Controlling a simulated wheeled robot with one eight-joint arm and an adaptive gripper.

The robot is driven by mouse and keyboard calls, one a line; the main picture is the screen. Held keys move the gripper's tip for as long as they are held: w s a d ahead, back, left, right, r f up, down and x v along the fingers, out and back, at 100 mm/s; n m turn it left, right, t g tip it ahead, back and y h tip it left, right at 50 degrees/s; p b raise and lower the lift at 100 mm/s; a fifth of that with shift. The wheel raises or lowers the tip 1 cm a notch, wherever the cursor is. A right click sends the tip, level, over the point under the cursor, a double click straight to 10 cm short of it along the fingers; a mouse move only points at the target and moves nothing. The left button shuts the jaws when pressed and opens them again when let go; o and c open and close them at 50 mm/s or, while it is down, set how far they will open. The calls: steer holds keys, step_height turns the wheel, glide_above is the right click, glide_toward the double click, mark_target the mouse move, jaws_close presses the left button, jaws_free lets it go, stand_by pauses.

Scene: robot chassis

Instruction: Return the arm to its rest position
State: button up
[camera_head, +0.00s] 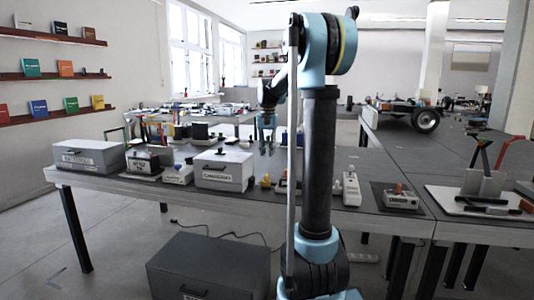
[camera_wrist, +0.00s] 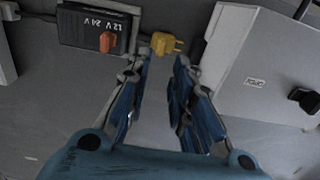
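My arm rises in the middle of the head view, with light blue joints and a dark column. My gripper (camera_head: 266,130) hangs above the table (camera_head: 375,212), fingers pointing down. In the wrist view my gripper (camera_wrist: 160,70) has its two blue-grey fingers spread apart. Nothing sits between the fingers. A yellow plug (camera_wrist: 166,43) lies beyond the fingertips, and a gap to it cannot be judged. A black box marked 12V 24V (camera_wrist: 85,28) with an orange switch is at the upper left of the wrist view.
A charger (camera_head: 400,199) and a white power strip (camera_head: 351,188) lie to the right. A dark chest (camera_head: 210,265) stands on the floor in front.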

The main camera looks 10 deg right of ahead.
steer(key=s+d+f+n+t, duration=0.1)
steer(key=s+f, duration=0.2)
steer(key=s, duration=0.8)
steer(key=s+d+f+n, duration=0.1)
steer(key=s+f+n, duration=0.15)
steer(key=s, duration=0.95)
steer(key=s+d+f+n+t, duration=0.1)
steer(key=s+f, duration=1.3)
steer(key=s, duration=0.1)
steer(key=shift+d+f, duration=0.15)
steer(key=shift+f, duration=0.15)
steer(key=shift+w+f, duration=0.2)
steer(key=shift+w, duration=0.25)
